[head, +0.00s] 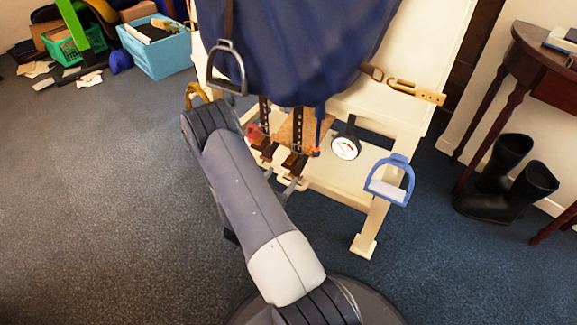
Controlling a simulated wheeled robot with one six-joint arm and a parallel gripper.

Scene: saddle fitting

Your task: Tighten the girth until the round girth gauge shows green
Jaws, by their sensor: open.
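The round girth gauge (345,148) hangs on a dark strap below the saddle's right side. Its white dial has small red and green marks; I cannot tell which its needle points to. Two dark girth straps with holes, a left one (264,108) and a right one (298,128), hang below the blue saddle cover (295,50). Brown buckle pieces (293,163) are at their lower ends. My gripper (289,187) seems to be the grey parts just below these buckles, partly hidden by my arm. It is open; I cannot tell whether it touches them.
The cream saddle stand (380,205) has legs near my arm. A metal stirrup (227,70) hangs left, a blue stirrup (390,182) right. A tan strap (415,92) sticks out right. Black boots (510,185) and a wooden table (535,60) stand right.

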